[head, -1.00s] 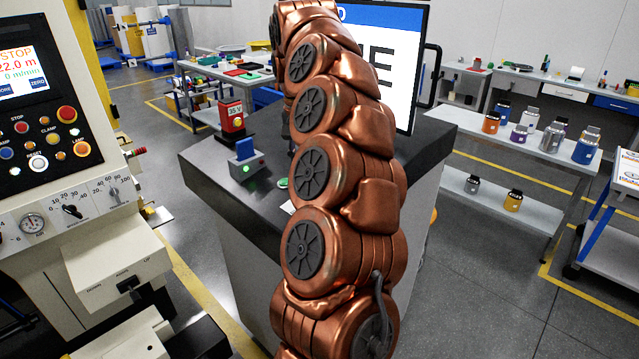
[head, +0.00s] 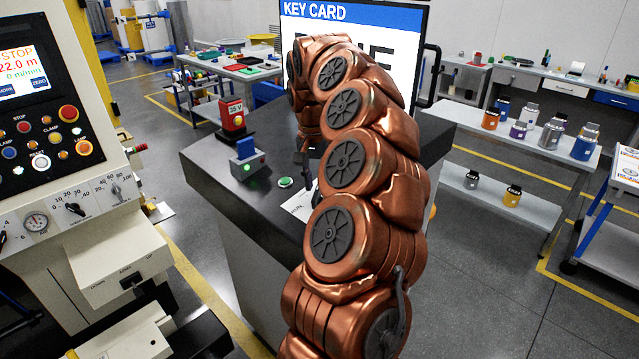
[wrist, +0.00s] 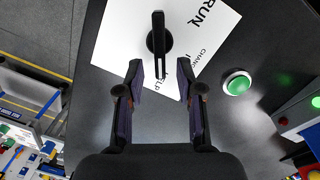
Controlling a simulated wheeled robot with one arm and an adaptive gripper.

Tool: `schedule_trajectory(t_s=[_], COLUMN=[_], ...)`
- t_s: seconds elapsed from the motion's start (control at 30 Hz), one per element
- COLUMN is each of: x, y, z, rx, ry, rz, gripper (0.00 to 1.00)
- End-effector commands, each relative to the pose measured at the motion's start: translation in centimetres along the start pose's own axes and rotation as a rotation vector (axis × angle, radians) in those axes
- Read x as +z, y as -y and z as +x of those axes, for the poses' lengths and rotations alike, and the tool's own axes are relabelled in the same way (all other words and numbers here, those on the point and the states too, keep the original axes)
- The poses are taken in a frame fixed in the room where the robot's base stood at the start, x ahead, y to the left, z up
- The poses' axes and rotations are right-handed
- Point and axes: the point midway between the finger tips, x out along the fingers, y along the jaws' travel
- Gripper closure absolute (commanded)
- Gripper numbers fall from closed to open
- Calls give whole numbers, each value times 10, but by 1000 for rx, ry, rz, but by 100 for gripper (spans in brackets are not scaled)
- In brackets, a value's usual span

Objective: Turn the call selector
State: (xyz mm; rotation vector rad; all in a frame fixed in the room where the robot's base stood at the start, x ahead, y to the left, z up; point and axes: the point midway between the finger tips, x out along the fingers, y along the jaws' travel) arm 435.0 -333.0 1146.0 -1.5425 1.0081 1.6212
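The call selector (wrist: 158,40) is a black knob with a long narrow handle. In the wrist view it stands on a white label plate (wrist: 112,38) printed RUN, CHANGE and a partly covered word ending in LP. My gripper (wrist: 159,82) is open and empty, its two dark fingers apart. In this view the handle lies just beyond the fingertips, in line with the gap between them. Height between fingers and knob is hard to judge. In the head view the label plate (head: 300,206) shows partly on the dark counter; my arm hides most of the selector area.
A round green button (wrist: 237,82) sits right of the plate. A grey box with a blue top (head: 246,160) and a red device (head: 233,118) stand on the counter's left. A screen reading KEY CARD (head: 330,14) stands behind. A control machine (head: 60,140) is at left.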

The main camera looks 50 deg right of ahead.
Motion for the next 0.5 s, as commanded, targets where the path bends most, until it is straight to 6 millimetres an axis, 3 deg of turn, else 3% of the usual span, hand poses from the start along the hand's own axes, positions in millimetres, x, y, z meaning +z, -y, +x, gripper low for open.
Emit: schedule_trajectory(t_s=[0.5], x=[0], y=[0], z=[18], rx=[-2], ry=[-1], rz=[-1], gripper=[64])
